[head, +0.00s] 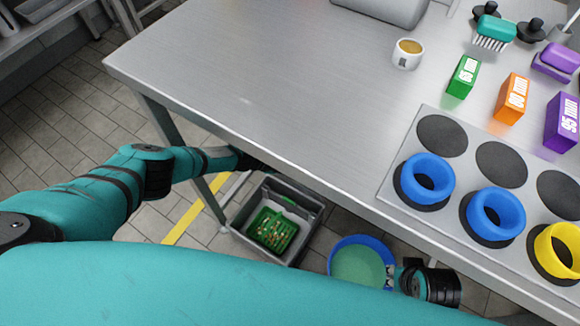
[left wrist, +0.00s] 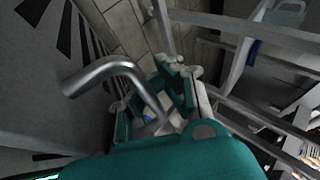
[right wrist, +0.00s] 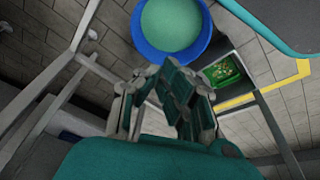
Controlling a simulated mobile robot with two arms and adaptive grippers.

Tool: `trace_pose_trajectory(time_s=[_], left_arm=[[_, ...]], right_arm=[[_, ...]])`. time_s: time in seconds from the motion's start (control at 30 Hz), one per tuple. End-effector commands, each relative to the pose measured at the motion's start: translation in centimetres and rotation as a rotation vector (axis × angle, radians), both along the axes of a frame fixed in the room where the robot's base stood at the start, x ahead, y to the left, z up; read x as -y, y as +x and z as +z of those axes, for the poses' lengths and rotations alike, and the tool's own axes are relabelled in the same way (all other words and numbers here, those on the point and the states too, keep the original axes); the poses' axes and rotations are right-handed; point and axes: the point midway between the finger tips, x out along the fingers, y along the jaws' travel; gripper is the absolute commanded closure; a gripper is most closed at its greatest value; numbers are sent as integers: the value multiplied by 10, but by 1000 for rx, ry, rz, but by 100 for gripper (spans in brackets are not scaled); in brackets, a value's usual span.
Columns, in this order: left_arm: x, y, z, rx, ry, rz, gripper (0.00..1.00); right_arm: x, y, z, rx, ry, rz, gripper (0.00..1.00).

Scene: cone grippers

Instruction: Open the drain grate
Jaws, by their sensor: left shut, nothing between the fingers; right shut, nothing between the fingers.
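No part is clearly identifiable as the drain grate. In the left wrist view, a grey surface with dark wedge-shaped slots (left wrist: 62,32) fills the upper left; I cannot tell whether it is the grate. A bent metal bar (left wrist: 105,70) crosses in front of it. My left gripper (left wrist: 160,92) is shut and empty beside the bar's lower end; I cannot tell if they touch. In the head view, the table edge partly hides it. My right gripper (right wrist: 168,88) is shut and empty below the table, near a blue tub with a green inside (right wrist: 172,25).
The steel table (head: 230,80) is clear at left. Its right side has a panel of coloured rings (head: 402,178), boxes and a cup (head: 408,53).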

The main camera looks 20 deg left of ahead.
Motion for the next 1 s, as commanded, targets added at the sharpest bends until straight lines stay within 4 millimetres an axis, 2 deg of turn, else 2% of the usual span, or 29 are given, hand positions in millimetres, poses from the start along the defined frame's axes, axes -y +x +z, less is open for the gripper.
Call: trace_pose_trajectory(time_s=[0.03, 0.2, 0.4, 1.0], left_arm=[[8, 12, 11, 6, -20, 4, 100], [8, 19, 12, 1, -16, 7, 100], [9, 22, 13, 0, -13, 8, 100], [7, 23, 13, 0, -11, 12, 100]], right_arm=[[0, 0, 1, 1, 0, 0, 100], [0, -1, 6, 2, 1, -1, 100], [0, -1, 11, 7, 1, -1, 100], [1, -1, 12, 4, 0, -2, 100]])
